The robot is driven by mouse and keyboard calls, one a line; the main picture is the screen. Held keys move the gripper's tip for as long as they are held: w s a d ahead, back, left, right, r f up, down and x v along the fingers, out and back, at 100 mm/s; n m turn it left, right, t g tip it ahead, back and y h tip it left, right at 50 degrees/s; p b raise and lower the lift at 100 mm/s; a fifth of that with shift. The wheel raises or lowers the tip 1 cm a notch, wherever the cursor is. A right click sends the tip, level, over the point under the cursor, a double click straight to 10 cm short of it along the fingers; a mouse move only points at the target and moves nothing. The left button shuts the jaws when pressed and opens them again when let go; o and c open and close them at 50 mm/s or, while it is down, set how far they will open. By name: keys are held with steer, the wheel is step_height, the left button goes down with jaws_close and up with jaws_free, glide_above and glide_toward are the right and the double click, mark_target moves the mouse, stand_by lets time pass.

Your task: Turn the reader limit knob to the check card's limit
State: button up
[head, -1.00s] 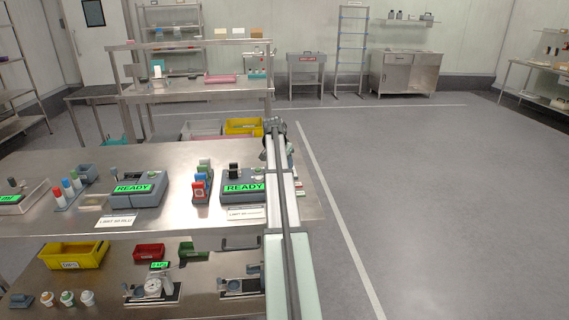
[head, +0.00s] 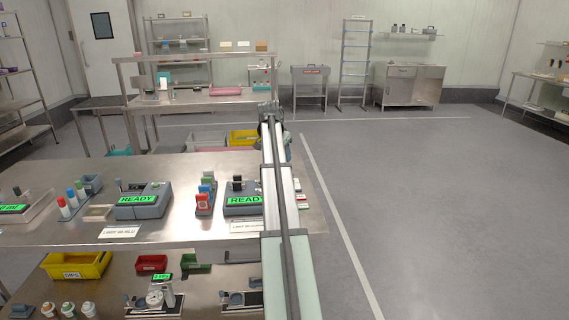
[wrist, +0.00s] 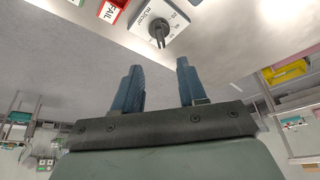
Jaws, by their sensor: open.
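My gripper (wrist: 156,68) is open and empty in the wrist view, with its two blue fingers apart. A dark knob (wrist: 158,36) on a white dial plate (wrist: 152,20) marked mJ/cm² is beyond the fingertips, apart from them. The knob's exact setting is too small to read. In the head view, one grey reader (head: 140,210) shows READY at mid-left, and another grey reader (head: 240,212) showing READY is partly behind my arm. A white limit card (head: 118,232) lies before the first reader. Another card (head: 246,227), partly hidden by my arm, lies before the second.
Red, green and blue-capped tubes (head: 70,196) and a stack of coloured blocks (head: 205,197) stand by the readers. A yellow bin (head: 76,265) and small instruments (head: 155,298) sit on the lower front surface. A red FAIL label (wrist: 112,10) is beside the dial. Open floor lies right.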

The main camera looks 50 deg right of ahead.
steer(key=shift+v, duration=0.85)
